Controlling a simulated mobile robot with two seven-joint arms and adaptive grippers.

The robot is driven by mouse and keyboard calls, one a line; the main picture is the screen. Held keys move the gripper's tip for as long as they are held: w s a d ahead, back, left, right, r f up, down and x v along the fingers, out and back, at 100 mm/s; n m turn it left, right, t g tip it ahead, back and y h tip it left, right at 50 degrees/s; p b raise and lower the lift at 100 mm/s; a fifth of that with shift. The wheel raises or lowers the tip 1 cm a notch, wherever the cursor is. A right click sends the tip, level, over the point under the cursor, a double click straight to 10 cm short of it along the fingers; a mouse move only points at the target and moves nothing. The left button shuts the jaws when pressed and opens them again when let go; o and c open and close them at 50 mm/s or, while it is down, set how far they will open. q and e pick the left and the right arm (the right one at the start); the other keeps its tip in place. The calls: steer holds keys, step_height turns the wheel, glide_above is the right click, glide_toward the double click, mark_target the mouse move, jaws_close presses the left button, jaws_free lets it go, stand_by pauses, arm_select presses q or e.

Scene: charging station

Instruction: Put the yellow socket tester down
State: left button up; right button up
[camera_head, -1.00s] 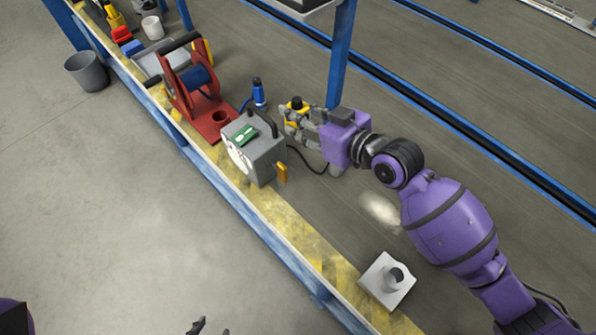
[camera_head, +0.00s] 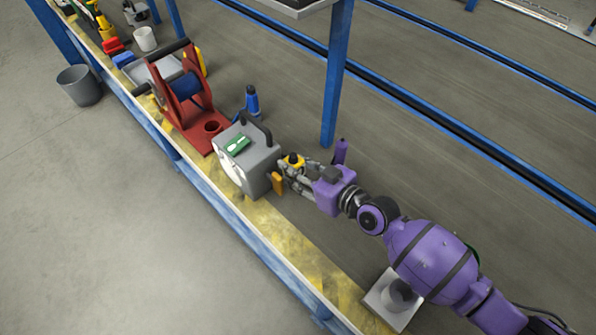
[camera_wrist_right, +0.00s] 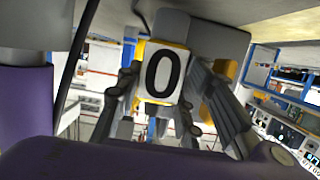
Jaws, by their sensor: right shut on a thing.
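The yellow socket tester (camera_head: 293,160) has a dark knob on top. My right gripper (camera_head: 287,172) is shut on it and holds it just right of the grey box with a round dial. In the right wrist view the tester (camera_wrist_right: 163,73) shows a white face with a black 0 and yellow edges, between the fingers (camera_wrist_right: 165,100). Whether the tester touches the bench top is hard to tell. The fingers hide part of it. My left gripper is not in view.
The grey box (camera_head: 262,158) carries a green item (camera_head: 238,145) and has an orange part (camera_head: 277,183) at its side. A red cable reel stand (camera_head: 190,122) and blue bottle (camera_head: 252,102) are beyond. The yellow bench strip (camera_head: 285,240) is clear.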

steer(key=shift+f, duration=0.5)
steer(key=shift+f, duration=0.2)
steer(key=o, duration=1.1)
steer(key=shift+c, duration=0.2)
steer(key=shift+o, duration=1.4)
steer(key=shift+r, duration=0.1)
